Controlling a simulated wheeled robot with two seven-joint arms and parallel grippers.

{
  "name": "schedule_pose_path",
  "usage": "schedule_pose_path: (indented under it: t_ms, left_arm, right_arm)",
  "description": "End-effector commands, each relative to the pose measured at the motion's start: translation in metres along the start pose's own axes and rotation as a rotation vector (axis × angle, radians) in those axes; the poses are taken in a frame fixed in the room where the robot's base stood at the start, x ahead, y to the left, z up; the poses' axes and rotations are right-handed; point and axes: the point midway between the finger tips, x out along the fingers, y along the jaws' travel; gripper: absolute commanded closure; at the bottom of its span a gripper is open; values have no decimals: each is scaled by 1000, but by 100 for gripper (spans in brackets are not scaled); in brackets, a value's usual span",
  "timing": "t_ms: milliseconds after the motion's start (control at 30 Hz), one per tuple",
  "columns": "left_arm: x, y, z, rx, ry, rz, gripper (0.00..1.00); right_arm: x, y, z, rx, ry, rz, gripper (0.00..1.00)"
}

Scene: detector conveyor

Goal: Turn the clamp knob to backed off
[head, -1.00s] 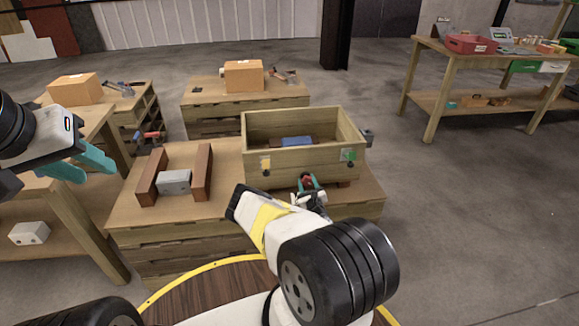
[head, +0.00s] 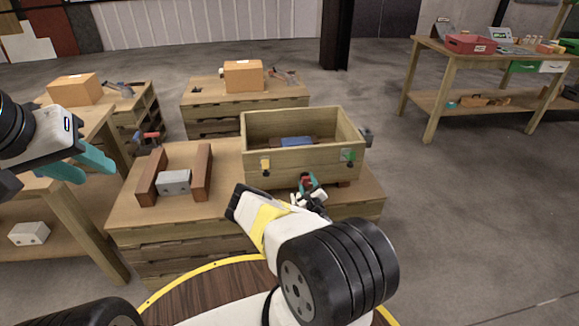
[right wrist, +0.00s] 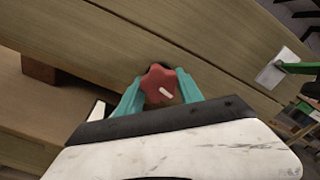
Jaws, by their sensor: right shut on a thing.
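The red lobed clamp knob (right wrist: 156,80) sits at the wooden box's wall in the right wrist view, with a white mark pointing to the lower right. My right gripper (right wrist: 160,88) is shut on it, one teal finger on each side. In the head view the knob (head: 307,180) shows small at the front of the wooden box (head: 300,170), partly hidden by my right gripper (head: 309,187). My left gripper (head: 84,166) is open and empty, raised at the far left, away from the box.
The box stands on a wooden bench (head: 225,214) and holds a blue item (head: 297,141). Left of it, a grey block (head: 174,182) sits between two brown bars.

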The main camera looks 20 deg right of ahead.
Motion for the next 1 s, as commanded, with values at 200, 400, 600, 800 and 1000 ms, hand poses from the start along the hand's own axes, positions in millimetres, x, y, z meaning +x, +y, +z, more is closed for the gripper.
schedule_pose_path:
  t_ms: [200, 400, 600, 800, 1000]
  left_arm:
    - [0, 0, 0, 0, 0, 0, 64]
    - [0, 0, 0, 0, 0, 0, 64]
    - [0, 0, 0, 0, 0, 0, 64]
    - [0, 0, 0, 0, 0, 0, 64]
    - [0, 0, 0, 0, 0, 0, 64]
  right_arm:
    - [-2, 1, -2, 1, 5, 2, 41]
    - [-1, 0, -1, 1, 2, 1, 35]
    - [-4, 0, -1, 1, 2, 0, 35]
    - [-33, 0, -1, -1, 4, 1, 35]
    - [-65, 0, -2, 0, 5, 0, 35]
